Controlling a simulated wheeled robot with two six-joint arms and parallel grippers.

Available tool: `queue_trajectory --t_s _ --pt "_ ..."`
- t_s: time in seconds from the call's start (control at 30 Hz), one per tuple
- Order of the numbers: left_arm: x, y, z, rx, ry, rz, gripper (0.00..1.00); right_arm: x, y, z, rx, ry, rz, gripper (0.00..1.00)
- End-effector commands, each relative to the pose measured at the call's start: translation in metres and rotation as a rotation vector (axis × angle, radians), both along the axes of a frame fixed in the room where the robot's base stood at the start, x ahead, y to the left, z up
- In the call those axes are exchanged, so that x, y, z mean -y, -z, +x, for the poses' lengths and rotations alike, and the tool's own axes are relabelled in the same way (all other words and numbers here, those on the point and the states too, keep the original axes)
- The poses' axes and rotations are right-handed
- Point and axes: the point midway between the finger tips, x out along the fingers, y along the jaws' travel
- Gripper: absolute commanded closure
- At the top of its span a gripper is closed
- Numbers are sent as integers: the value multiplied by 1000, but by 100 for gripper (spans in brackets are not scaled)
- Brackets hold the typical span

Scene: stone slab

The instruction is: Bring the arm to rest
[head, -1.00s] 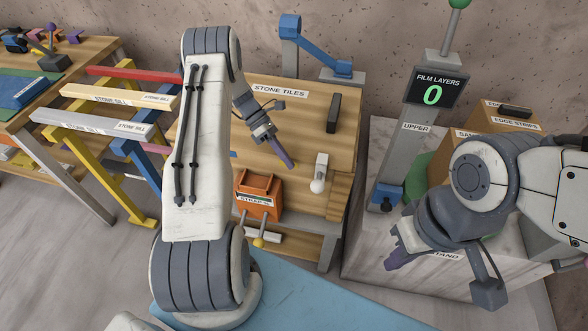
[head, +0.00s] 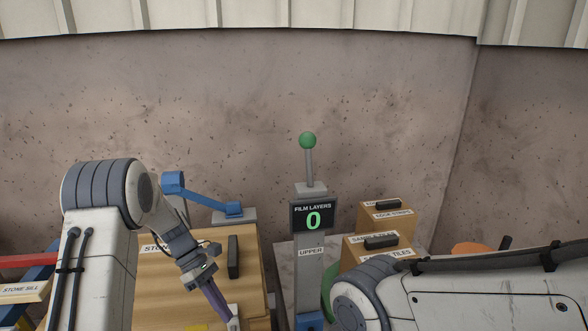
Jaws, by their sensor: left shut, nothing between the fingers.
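My right arm (head: 470,300) crosses the lower right of the head view. Its gripper is out of the picture.
A wall (head: 240,100) closes the back.

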Motion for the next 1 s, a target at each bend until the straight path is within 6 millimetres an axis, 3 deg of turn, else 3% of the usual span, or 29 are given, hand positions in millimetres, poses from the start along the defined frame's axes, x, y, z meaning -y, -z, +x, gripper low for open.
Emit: queue_trajectory --t_s 0.03,0.2,0.4,0.53,0.7,1.0 --pt "25 -21 -11 72 140 14 100 0 0 0 0 0 0 100" --pt "86 -68 -64 305 606 32 100 0 0 0 0 0 0 100" --pt "126 -105 -144 569 1170 6 100 0 0 0 0 0 0 100" --pt "133 -115 -191 721 1503 -28 100 0 0 0 0 0 0 100" --pt "131 -117 -228 852 1795 -68 100 0 0 0 0 0 0 100" --pt "128 -116 -238 896 1893 -83 100 0 0 0 0 0 0 100"
